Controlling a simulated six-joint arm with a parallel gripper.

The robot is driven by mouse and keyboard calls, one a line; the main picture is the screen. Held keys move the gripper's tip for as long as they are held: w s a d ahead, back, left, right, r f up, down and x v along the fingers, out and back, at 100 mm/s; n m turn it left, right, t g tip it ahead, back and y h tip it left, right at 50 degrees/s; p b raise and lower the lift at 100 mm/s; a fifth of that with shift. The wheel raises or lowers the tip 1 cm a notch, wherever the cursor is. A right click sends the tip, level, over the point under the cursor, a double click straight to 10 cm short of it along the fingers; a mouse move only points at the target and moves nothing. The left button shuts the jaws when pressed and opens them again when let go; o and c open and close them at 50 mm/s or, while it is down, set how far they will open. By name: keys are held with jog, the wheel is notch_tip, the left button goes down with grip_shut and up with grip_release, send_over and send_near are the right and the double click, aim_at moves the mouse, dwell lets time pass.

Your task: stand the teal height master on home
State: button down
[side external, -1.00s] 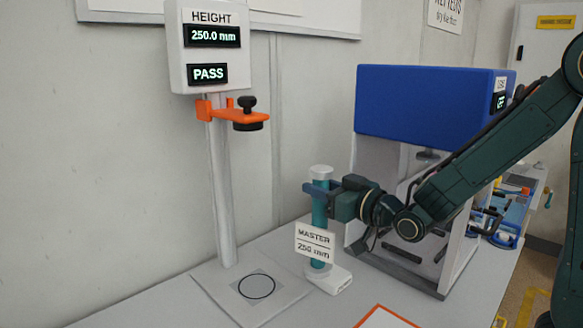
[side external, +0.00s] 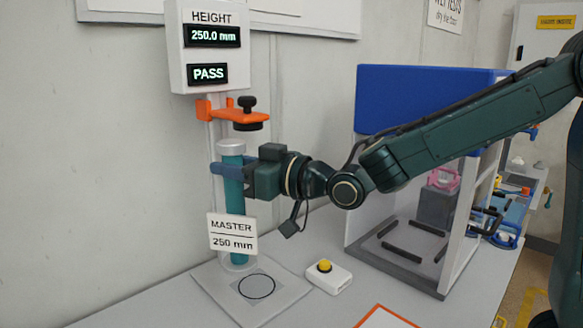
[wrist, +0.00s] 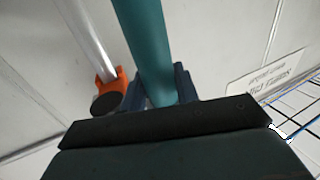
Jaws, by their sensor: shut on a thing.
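The teal height master (side external: 234,190) is an upright teal cylinder with a pale cap and a tag reading MASTER 250 mm. My gripper (side external: 228,170) is shut around its upper part. Its pale lower end shows over the back of the gauge's base plate (side external: 289,298), behind the black ring (side external: 256,286); I cannot tell whether it touches. In the wrist view the teal cylinder (wrist: 146,45) sits between the fingers of my gripper (wrist: 158,90). No spot labelled home is readable.
The height gauge display (side external: 212,36) reads 250.0 mm and PASS. Its orange arm (side external: 225,112) with a black knob hangs just above the master's cap. A white box with a yellow button (side external: 325,267) lies right of the plate. A blue-topped chamber (side external: 425,95) stands further right.

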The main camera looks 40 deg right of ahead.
jog(key=s+a+r+n+g+y, duration=0.1)
jog(key=a+r+n+y, duration=0.3)
jog(key=a, duration=0.6)
notch_tip(320, 180, down, 15)
jog(key=m+h, duration=0.1)
jog(key=m, duration=0.1)
jog(key=shift+d+f, duration=0.15)
jog(key=shift+d, duration=0.1)
jog(key=shift+f, duration=1.95)
jog(key=c, duration=1.1)
grip_release()
jog(key=shift+f, duration=0.15)
jog(key=shift+o, duration=0.2)
jog(key=shift+s+r, duration=0.1)
jog(key=shift+r, duration=0.1)
